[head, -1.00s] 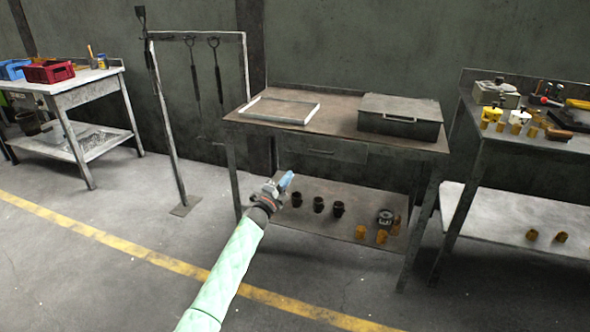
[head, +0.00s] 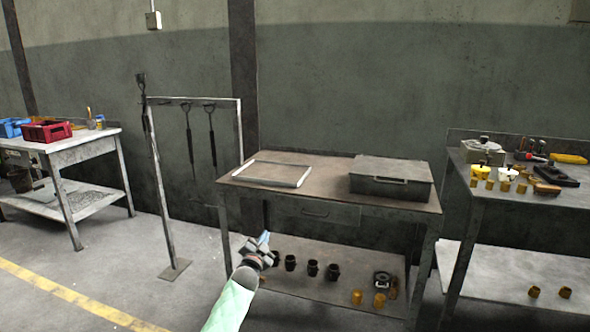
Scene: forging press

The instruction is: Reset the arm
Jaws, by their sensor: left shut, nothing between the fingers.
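My left arm comes in from the bottom of the head view in a pale green sleeve. Its gripper (head: 264,240) is shut and empty, with bluish fingertips pointing up. In the picture it overlaps the lower left part of the middle workbench (head: 330,173), in front of its lower shelf. Nothing shows between the fingers. My right gripper is out of view.
The middle bench bears a white-rimmed tray (head: 305,176) and a grey metal box (head: 392,189); dark and orange cups stand on its shelf (head: 325,291). A tool rack (head: 196,98) stands left. A red crate (head: 47,132) sits on the left table. Floor at lower left is clear.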

